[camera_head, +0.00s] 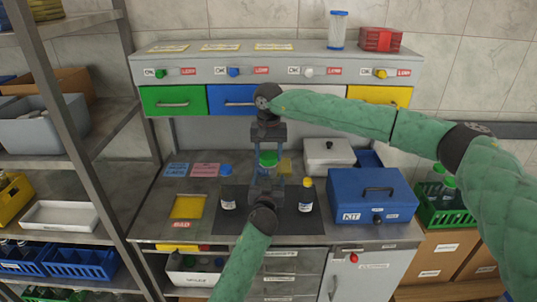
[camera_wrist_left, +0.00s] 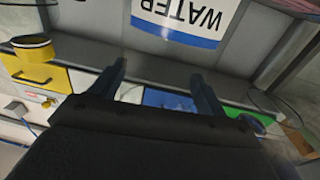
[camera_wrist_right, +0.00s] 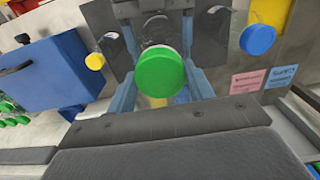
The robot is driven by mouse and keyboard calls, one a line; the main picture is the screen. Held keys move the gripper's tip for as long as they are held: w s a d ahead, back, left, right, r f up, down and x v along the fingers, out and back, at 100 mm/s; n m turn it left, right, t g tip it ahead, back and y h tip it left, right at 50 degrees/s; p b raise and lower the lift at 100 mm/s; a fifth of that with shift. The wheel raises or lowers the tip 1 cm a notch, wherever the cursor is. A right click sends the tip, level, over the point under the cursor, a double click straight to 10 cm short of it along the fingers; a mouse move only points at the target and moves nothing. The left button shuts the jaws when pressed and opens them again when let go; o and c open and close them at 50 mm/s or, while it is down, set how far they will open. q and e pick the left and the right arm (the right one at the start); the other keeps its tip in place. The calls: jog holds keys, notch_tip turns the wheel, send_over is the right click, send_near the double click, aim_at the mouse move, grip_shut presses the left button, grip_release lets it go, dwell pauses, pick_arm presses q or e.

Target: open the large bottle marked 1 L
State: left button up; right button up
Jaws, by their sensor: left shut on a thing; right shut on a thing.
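The bottle with the green cap (camera_head: 268,158) stands upright on the dark mat (camera_head: 292,222), largely hidden behind my left gripper. Its label (camera_wrist_left: 186,18) reads WATER, upside down in the left wrist view; I cannot read a 1 L mark. My left gripper (camera_head: 266,184) is shut on the bottle body from the front, its fingers also showing in the left wrist view (camera_wrist_left: 160,85). My right gripper (camera_head: 268,147) comes down from above and is shut on the green cap, which fills the middle of the right wrist view (camera_wrist_right: 160,73). The cap appears seated on the bottle.
A blue-capped bottle (camera_head: 228,191) stands left of the held bottle and a yellow-capped bottle (camera_head: 306,195) right of it, both close. A blue KIT box (camera_head: 372,190) stands at right. A yellow BAD area (camera_head: 188,206) lies at left. Coloured drawers (camera_head: 172,101) hang behind.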

aim_at(269, 155)
jog(key=shift+r, duration=0.25)
dwell(0.4)
jog(key=shift+r, duration=0.35)
jog(key=shift+r, duration=0.55)
jog(key=shift+r, duration=1.95)
pick_arm(q)
jog(key=o, duration=2)
jog(key=shift+c, duration=0.2)
jog(key=shift+s+f, duration=0.1)
